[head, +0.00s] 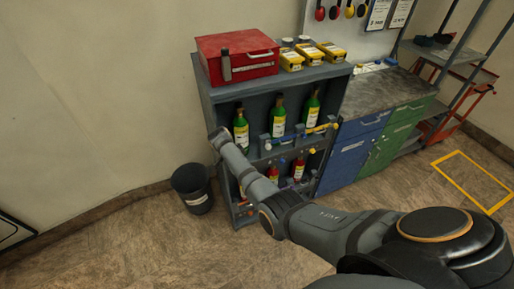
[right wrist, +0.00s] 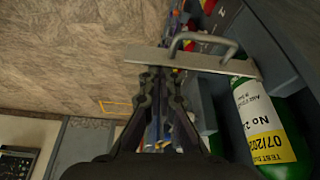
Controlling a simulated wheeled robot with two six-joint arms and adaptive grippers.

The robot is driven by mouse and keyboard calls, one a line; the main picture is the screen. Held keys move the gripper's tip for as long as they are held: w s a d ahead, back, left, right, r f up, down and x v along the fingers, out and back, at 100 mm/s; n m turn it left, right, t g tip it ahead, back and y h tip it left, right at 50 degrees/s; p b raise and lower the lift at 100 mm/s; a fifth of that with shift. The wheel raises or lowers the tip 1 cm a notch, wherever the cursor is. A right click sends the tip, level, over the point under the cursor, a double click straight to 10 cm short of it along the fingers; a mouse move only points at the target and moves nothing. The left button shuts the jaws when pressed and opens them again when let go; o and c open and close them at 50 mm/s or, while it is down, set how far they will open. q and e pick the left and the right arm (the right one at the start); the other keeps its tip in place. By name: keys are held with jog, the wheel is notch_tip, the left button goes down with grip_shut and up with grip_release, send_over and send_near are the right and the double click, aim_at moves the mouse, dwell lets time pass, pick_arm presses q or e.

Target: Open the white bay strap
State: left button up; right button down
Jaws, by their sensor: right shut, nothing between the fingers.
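In the right wrist view a pale grey-white bar (right wrist: 135,57) with a bent metal handle (right wrist: 203,42) crosses in front of a green cylinder (right wrist: 268,125) labelled "No 2"; it looks like the white bay strap. My right gripper (right wrist: 160,76) is shut and empty. Its fingertips are at the bar's lower edge in the picture, left of the handle; I cannot tell if they touch. In the head view my right arm reaches the shelf's left side, by the leftmost green cylinder (head: 241,131), and its wrist hides the strap there. My left gripper is not in view.
The grey shelf (head: 207,91) carries a red toolbox (head: 236,57) and yellow boxes on top. A blue strap (head: 285,141) and a yellow strap (head: 322,128) cross the other upper bays. Red bottles stand below. A black bin (head: 192,188) stands left; floor in front is clear.

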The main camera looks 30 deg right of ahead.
jog(key=d+p, duration=0.2)
jog(key=d, duration=0.3)
jog(key=a+b+v, duration=0.1)
jog(key=b+v, duration=0.1)
jog(key=v, duration=0.8)
jog(key=shift+w+b, duration=0.15)
jog(key=shift+b, duration=0.15)
